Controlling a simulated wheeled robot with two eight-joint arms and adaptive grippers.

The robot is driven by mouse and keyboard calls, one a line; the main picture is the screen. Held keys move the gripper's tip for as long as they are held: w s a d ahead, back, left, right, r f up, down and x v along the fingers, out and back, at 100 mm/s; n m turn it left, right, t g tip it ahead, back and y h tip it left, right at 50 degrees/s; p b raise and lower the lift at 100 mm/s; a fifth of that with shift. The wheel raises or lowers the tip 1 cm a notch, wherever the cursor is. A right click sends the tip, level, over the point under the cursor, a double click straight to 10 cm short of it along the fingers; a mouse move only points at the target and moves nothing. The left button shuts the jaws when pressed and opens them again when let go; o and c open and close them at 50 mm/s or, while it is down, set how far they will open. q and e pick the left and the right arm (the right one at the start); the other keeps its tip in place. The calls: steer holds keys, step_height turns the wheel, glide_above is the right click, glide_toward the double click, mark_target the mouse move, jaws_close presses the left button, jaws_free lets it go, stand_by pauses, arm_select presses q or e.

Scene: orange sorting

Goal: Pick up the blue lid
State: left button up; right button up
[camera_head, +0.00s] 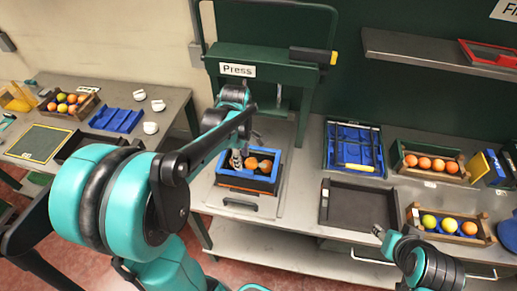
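Two blue ribbed panels could be the blue lid: one (118,121) lies flat on the left table, and another (338,158) lies in a dark frame on the right bench with a yellow-handled tool across it. My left gripper (238,158) points down at the left side of a blue-rimmed box (262,186) under the press. Oranges show inside this box beside the gripper. The gripper is small and partly hidden by my arm, so its opening is unclear. My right gripper (378,233) is low over the bench front, away from both panels; its fingers are hard to make out.
The green press (237,70) stands over the box. On the right bench are a dark empty tray (336,206), two wooden crates with fruit (425,175) (449,237) and a shelf (410,50) above. The left table holds a fruit crate (52,114) and white cups (150,128).

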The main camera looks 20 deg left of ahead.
mark_target(244, 170)
arm_select(q)
steer(key=shift+w+a+r+n, duration=0.1)
steer(key=shift+w+a+n, duration=0.15)
steer(key=shift+w+n, duration=0.25)
steer(key=shift+w+f, duration=0.1)
steer(key=shift+f, duration=0.15)
steer(key=f, duration=0.7)
steer(key=shift+d+f+b, duration=0.25)
steer(key=shift+d+b, duration=0.05)
steer(key=shift+b, duration=0.1)
jaws_close()
